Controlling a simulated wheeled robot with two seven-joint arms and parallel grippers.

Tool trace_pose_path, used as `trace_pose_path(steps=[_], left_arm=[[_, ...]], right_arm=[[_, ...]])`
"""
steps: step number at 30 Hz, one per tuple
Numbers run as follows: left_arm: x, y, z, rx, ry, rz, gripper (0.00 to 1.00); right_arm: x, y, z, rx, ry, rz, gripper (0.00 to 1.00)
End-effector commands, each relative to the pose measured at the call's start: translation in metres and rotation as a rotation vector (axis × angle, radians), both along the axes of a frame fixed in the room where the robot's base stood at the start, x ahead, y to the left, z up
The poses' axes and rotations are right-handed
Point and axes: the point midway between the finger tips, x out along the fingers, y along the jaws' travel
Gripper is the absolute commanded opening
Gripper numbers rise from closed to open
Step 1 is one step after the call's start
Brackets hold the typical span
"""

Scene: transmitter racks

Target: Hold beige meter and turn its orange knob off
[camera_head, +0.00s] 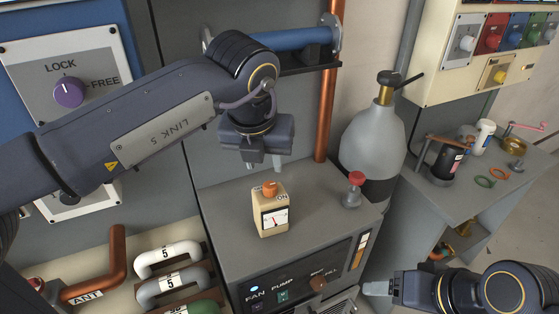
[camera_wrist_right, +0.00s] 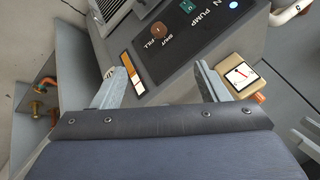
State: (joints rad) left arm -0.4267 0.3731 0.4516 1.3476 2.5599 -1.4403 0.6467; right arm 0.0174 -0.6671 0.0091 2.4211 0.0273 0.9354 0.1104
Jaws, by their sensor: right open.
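The beige meter (camera_head: 259,222) stands upright on top of the grey cabinet, with a white dial facing front. Its orange knob (camera_head: 270,188) is on top, beside an ON label. My left gripper (camera_head: 263,162) hangs just above and behind the meter, fingers down and apart, with nothing between them. My right gripper (camera_head: 378,288) is low at the right, in front of the cabinet and away from the meter. In the right wrist view its fingers (camera_wrist_right: 160,85) are apart and empty. That view also shows the meter beyond the right-hand finger, with its orange knob (camera_wrist_right: 259,97).
The grey cabinet (camera_head: 225,210) also carries a red-capped flask (camera_head: 353,190) right of the meter. A grey bottle (camera_head: 372,140) and copper pipe (camera_head: 328,90) stand behind. A cluttered side table (camera_head: 450,207) is at the right. Pipe pieces (camera_head: 168,257) lie at lower left.

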Motion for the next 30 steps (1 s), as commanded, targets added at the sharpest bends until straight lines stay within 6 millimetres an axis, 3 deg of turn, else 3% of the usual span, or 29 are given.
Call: trace_pose_path(steps=[3,8,14,21,24,30], left_arm=[[0.000,0.000,0.000,0.000,-0.002,0.000,0.36],[0.001,0.001,0.000,0.001,-0.004,0.000,0.36],[0.001,0.001,0.000,0.001,-0.005,0.000,0.36],[0.001,0.001,0.000,0.002,-0.006,0.000,0.36],[0.001,0.001,0.000,0.002,-0.006,0.000,0.36],[0.001,0.001,0.000,0.002,-0.007,0.000,0.36]], right_arm=[[0.028,0.002,0.022,0.048,0.095,-0.069,0.82],[0.077,0.015,0.051,0.121,0.262,-0.212,0.82],[0.142,0.049,0.072,0.185,0.474,-0.412,0.82],[0.209,0.106,0.071,0.215,0.714,-0.670,0.82],[0.228,0.127,0.066,0.216,0.788,-0.764,0.82],[0.246,0.151,0.057,0.211,0.872,-0.879,0.82]])
